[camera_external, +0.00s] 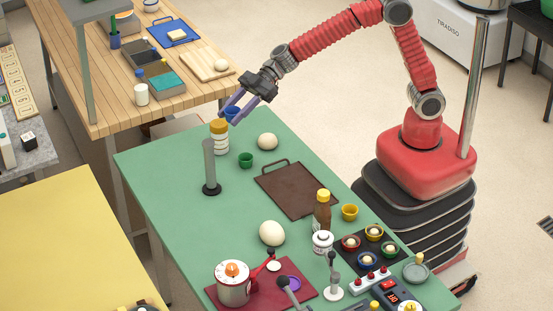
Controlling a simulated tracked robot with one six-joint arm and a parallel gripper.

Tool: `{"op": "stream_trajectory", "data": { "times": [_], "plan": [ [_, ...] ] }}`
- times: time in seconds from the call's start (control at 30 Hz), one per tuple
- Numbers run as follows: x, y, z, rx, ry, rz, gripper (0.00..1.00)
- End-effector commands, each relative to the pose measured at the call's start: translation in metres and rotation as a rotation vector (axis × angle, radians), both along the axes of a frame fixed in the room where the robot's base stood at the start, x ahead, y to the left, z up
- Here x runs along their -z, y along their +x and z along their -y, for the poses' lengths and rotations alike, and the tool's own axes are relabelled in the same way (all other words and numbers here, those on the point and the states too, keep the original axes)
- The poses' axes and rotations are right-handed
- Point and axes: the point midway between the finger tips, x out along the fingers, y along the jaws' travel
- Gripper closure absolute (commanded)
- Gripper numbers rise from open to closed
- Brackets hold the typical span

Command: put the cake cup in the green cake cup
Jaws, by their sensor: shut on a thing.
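A small blue cake cup (232,114) is held between the purple fingers of my gripper (235,113), above the far left part of the green table. My gripper is shut on it. The green cake cup (246,160) stands on the table below and slightly right of the held cup, apart from it. A yellow cake cup (349,212) stands further right, beside the brown bottle.
A jar with a yellow lid (219,137) and a grey post on a black base (210,168) stand left of the green cup. A white dough ball (267,142) and a brown board (297,190) lie to its right. A dark tray (355,238) holds several filled cups.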

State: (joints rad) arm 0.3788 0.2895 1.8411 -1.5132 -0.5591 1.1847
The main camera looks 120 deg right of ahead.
Motion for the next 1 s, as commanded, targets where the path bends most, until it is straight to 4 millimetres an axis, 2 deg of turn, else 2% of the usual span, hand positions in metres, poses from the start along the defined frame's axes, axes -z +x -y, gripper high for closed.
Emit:
{"op": "stream_trajectory", "data": {
  "times": [0.03, 0.2, 0.5, 0.9, 1.0],
  "plan": [
    [0.000, -0.010, 0.013, 0.001, 0.002, -0.001, 0.82],
    [0.002, -0.038, 0.040, -0.013, 0.005, -0.008, 0.82],
    [0.004, -0.076, 0.069, -0.031, 0.014, -0.018, 0.82],
    [0.088, -0.073, 0.065, -0.033, 0.018, -0.022, 0.82],
    [0.104, -0.073, 0.065, -0.032, 0.018, -0.020, 0.82]
  ]
}}
